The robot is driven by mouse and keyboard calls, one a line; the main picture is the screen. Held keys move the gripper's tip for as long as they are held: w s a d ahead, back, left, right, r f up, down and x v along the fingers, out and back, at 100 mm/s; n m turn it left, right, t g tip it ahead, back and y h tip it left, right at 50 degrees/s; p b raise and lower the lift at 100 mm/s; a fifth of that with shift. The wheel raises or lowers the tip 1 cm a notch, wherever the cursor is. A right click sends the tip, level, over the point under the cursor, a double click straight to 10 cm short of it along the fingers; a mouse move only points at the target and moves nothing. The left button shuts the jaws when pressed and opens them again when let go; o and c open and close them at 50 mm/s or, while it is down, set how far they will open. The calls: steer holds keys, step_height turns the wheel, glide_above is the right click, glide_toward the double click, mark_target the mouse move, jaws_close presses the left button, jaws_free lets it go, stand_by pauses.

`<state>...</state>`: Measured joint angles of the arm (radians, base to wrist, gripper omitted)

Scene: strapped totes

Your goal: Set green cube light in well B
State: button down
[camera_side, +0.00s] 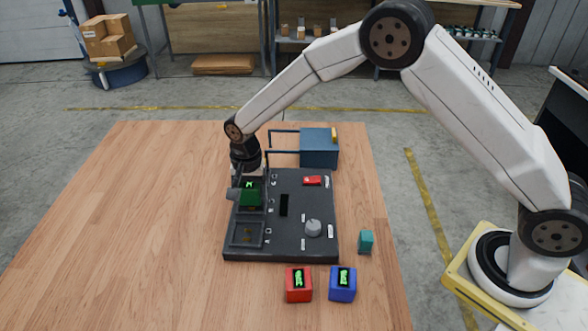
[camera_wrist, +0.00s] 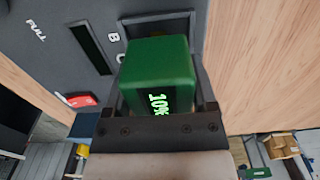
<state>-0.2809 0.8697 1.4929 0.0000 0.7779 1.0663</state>
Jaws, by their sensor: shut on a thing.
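The green cube (camera_side: 251,198) has a lit display on its top; in the wrist view the green cube (camera_wrist: 157,65) shows "10%" on it. My gripper (camera_side: 246,192) is shut on the cube, with a finger on either side. The cube is over the left column of the dark panel (camera_side: 290,250). In the wrist view a square well frame (camera_wrist: 160,22) shows partly behind the cube, by a letter B (camera_wrist: 113,37). Whether the cube is above or inside a well, I cannot tell. A lower well (camera_side: 247,234) is empty, with brass-coloured contacts.
The panel carries a red switch (camera_side: 313,181), a black display strip (camera_side: 284,205) and a grey knob (camera_side: 313,228). A red cube (camera_side: 299,285), a blue cube (camera_side: 343,285) and a teal block (camera_side: 366,241) stand nearby. A blue box (camera_side: 319,148) is behind. The table's left is clear.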

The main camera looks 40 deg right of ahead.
steer(key=shift+f, duration=0.85)
stand_by(0.4)
jaws_free()
steer(key=shift+r, duration=0.15)
steer(key=shift+r, duration=4.35)
steer(key=shift+s+d, duration=0.1)
